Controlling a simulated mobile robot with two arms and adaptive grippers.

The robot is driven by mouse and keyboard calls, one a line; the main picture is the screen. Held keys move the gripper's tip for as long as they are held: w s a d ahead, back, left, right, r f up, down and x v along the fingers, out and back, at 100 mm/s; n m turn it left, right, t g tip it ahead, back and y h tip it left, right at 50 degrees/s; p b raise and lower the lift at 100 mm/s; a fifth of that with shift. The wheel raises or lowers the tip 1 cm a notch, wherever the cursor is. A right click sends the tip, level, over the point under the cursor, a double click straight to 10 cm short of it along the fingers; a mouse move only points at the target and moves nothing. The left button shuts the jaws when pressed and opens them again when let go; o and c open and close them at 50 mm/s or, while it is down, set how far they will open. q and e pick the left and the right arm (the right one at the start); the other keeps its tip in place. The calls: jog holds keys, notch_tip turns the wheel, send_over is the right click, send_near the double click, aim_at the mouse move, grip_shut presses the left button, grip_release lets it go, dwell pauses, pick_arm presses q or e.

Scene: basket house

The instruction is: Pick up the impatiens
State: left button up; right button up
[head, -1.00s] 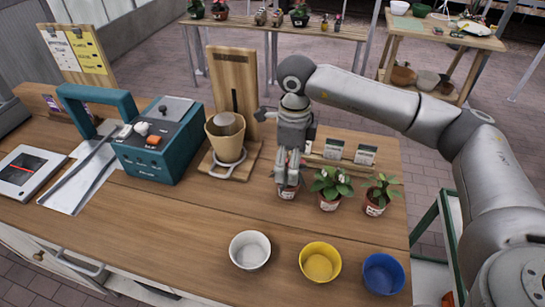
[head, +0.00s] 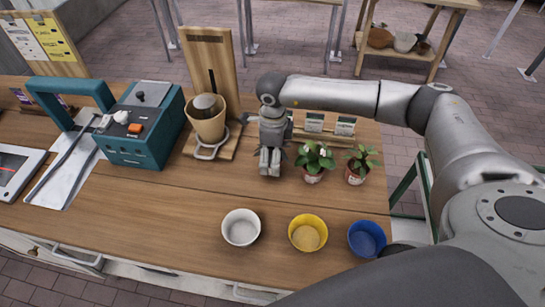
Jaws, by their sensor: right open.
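Two potted plants stand on the wooden counter. The left one, with green leaves and small pale flowers (head: 314,158), is just right of my right gripper (head: 270,172). The other leafy plant (head: 359,165) is further right. I cannot tell from their labels which is the impatiens. My right gripper is open and points down over the counter, left of both plants. It covers the spot where a third pot showed earlier; that pot is now hidden. My left gripper is not in view.
White (head: 241,227), yellow (head: 308,233) and blue (head: 367,239) bowls stand along the counter's front. A tan pot on a wooden stand (head: 207,120) and a teal machine (head: 143,130) are to the left. Small cards (head: 330,125) stand behind the plants.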

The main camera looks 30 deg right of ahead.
jog(key=shift+s+f, duration=0.1)
jog(key=shift+f, duration=0.35)
jog(key=shift+w+f, duration=0.2)
jog(key=shift+f, duration=0.15)
jog(key=c, duration=1.2)
jog(key=shift+c, duration=0.2)
jog(key=shift+r, duration=0.15)
